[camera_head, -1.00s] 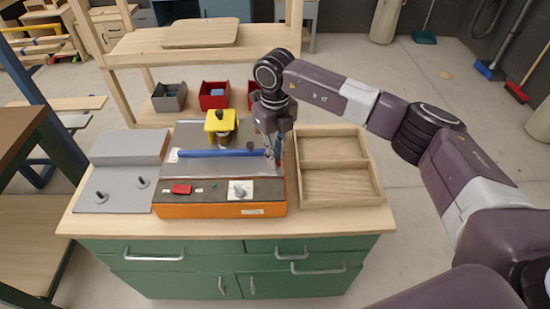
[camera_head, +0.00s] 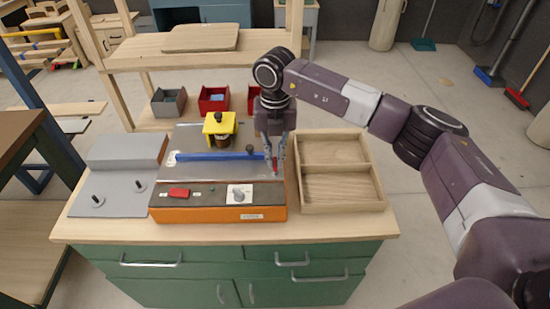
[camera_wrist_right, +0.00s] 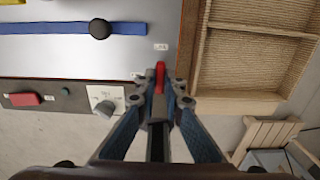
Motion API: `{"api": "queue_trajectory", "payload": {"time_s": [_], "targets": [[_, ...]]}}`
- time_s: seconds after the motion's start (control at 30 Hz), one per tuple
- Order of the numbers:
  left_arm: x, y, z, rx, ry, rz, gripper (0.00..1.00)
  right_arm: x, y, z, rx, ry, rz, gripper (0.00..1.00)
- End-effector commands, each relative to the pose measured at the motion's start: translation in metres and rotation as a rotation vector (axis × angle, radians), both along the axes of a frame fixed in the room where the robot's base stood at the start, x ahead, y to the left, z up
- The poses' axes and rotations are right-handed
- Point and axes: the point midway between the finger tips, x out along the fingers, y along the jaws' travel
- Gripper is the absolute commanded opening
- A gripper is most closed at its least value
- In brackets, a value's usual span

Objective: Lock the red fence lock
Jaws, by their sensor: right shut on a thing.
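The red fence lock (camera_wrist_right: 160,72) is a small red lever at the right end of the machine's grey table; its tip also shows in the head view (camera_head: 275,170). My right gripper (camera_wrist_right: 160,92) is shut on it, with the fingers hiding the lever's near part. In the head view the right gripper (camera_head: 275,162) points down beside the right end of the blue fence (camera_head: 215,156). The fence carries a black knob (camera_wrist_right: 100,28). Small white labels lie on the table near the lever. My left gripper is not in view.
The machine's orange front panel (camera_head: 220,213) has a red switch (camera_head: 179,193) and a grey dial (camera_head: 239,193). A yellow guard (camera_head: 220,125) stands behind the fence. An empty wooden tray (camera_head: 341,208) is close to the right, and a grey box (camera_head: 127,150) sits left.

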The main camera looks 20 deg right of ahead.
Motion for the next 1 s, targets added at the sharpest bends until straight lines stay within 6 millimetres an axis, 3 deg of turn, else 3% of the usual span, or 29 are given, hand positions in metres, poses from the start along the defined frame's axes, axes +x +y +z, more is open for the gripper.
{"api": "queue_trajectory", "payload": {"time_s": [0.43, 0.47, 0.6, 0.87, 1.0], "targets": [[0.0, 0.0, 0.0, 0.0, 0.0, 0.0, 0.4, 0.002, 0.0, 0.002, 0.0, -0.005, -0.012, 0.0], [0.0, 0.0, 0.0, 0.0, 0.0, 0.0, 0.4, 0.002, 0.0, 0.002, 0.0, -0.005, -0.012, 0.12], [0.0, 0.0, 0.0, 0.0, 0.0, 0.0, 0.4, 0.001, 0.0, 0.001, 0.001, -0.003, -0.011, 0.26], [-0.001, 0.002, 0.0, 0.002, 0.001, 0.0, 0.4, 0.001, 0.0, 0.001, 0.0, -0.002, -0.009, 0.26], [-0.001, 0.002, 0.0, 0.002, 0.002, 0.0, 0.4, 0.001, 0.0, 0.011, 0.001, -0.003, -0.009, 0.26]]}}
